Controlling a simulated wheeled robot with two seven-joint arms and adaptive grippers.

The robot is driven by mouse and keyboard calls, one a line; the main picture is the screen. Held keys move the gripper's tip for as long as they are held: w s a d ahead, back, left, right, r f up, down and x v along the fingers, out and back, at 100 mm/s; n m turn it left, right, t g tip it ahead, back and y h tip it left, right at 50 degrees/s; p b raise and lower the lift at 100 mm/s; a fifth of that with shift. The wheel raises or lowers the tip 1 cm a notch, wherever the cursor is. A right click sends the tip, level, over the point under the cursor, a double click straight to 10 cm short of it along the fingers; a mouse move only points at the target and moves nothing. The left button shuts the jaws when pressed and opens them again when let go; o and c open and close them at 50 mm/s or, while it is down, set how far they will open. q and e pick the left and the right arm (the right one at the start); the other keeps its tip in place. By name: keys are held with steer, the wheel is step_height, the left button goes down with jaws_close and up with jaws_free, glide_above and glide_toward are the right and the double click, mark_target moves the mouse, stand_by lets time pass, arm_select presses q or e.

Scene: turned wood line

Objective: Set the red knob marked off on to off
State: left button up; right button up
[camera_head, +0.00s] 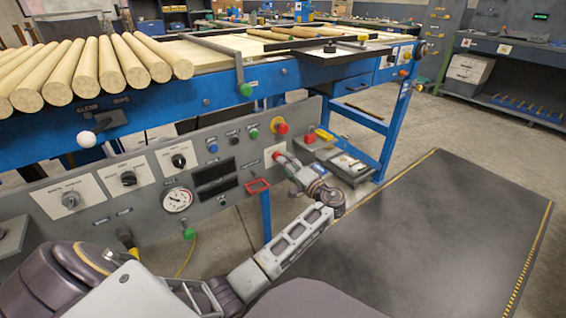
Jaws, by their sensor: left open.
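A small white plate (268,160) sits near the right end of the grey control panel. A bit of a red knob (277,155) shows on it, mostly hidden behind my left gripper. Its marking and the way it points cannot be read here. My left gripper (281,158) is open, with its fingertips at the knob. I cannot tell whether they touch it. My left arm reaches in from the lower left. My right gripper is out of view.
Black dial knobs (179,160) and a round gauge (177,200) are further left on the panel. A red-topped blue post (265,210) stands left of my forearm. Wooden rods (108,66) lie above.

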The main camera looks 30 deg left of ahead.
arm_select(q)
steer(key=v, duration=0.7)
steer(key=shift+d, duration=0.2)
steer(key=shift+s+f, duration=0.1)
steer(key=s+a+f+g+h, duration=0.2)
steer(key=s+f+h, duration=0.5)
steer(key=s+f, duration=0.55)
steer(key=s+d+f+h, duration=0.1)
steer(key=s+d+h, duration=0.3)
steer(key=s, duration=0.3)
steer(key=s+d+f+m+g+h+p, duration=0.1)
steer(key=s+d+f+h, duration=0.1)
steer(key=s+d+h, duration=0.3)
steer(key=s, duration=0.3)
steer(key=shift+s+f+h, duration=0.25)
steer(key=shift+s+h, duration=0.05)
steer(key=shift+h, duration=0.1)
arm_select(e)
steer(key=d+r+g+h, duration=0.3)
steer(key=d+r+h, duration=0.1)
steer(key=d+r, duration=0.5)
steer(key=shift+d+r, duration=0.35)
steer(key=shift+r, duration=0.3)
arm_select(q)
steer(key=shift+w+f+p, duration=0.2)
steer(key=shift+f+p, duration=0.05)
steer(key=shift+p, duration=0.55)
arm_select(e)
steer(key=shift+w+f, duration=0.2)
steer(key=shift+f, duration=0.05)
